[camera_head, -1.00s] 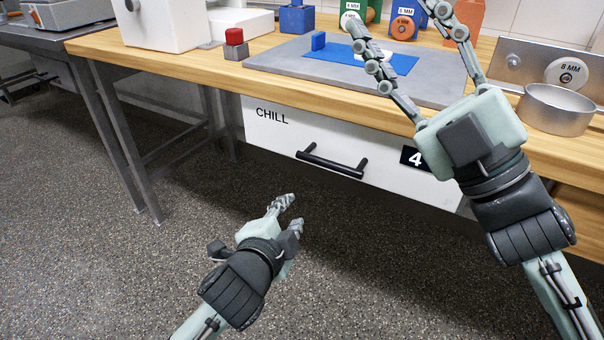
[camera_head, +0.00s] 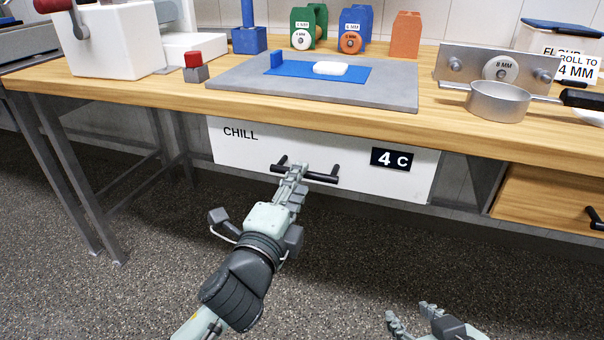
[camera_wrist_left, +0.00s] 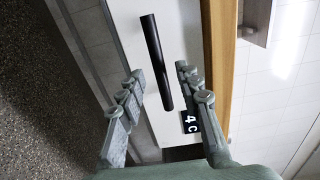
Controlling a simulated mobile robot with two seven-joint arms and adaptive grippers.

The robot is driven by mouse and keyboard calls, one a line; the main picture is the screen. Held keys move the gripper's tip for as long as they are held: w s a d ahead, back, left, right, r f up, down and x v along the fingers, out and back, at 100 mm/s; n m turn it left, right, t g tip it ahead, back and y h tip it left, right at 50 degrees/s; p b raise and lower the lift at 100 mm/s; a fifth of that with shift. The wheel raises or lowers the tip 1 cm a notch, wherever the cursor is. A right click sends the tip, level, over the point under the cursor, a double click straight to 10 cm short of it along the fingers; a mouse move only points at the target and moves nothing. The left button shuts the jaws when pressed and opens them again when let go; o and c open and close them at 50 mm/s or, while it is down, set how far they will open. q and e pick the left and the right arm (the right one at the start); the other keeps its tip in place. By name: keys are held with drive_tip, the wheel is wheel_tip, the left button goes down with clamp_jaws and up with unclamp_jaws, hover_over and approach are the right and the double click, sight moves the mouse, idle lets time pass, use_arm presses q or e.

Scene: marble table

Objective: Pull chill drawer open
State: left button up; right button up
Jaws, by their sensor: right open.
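The chill drawer (camera_head: 235,152) is a white front marked CHILL and 4 C under the wooden table, and it looks closed. Its black bar handle (camera_head: 321,177) also shows in the left wrist view (camera_wrist_left: 156,62). My left gripper (camera_head: 292,172) is in front of the handle and hides part of it. In the left wrist view my left gripper's fingers (camera_wrist_left: 160,74) are apart, one on each side of the bar, with gaps showing. Whether the fingertips reach past the bar is unclear. My right gripper (camera_head: 411,312) is open and empty, low at the bottom edge, away from the drawer.
The wooden table (camera_head: 150,93) holds a grey slab (camera_head: 390,97) with a blue mat, and a metal pan (camera_head: 498,103) near its front edge. A wooden drawer (camera_head: 550,207) is to the right. Metal legs stand at left. The floor before the drawer is clear.

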use_arm(q)
drive_tip(key=shift+x, duration=1.85)
clamp_jaws()
